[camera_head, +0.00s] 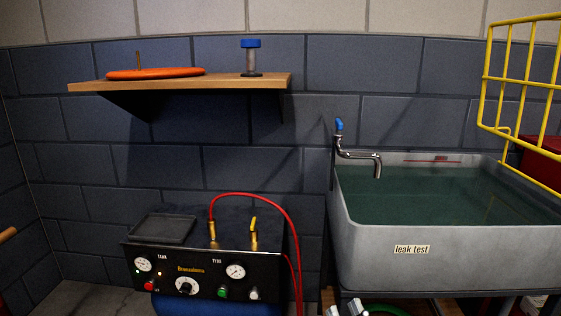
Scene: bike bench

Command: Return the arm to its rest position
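Only a small part of what looks like my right gripper (347,309) shows, as pale pieces at the bottom edge, below the front left corner of the sink. The picture edge cuts it off, so I cannot tell whether it is open or shut, or whether it holds anything. My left gripper is not in view.
A grey sink (450,262) labelled "leak test" holds water, under a tap (360,155). A yellow wire rack (520,85) juts in at the upper right. A black compressor panel (205,268) with a red hose stands left. A wooden shelf (225,84) holds an orange disc (155,73).

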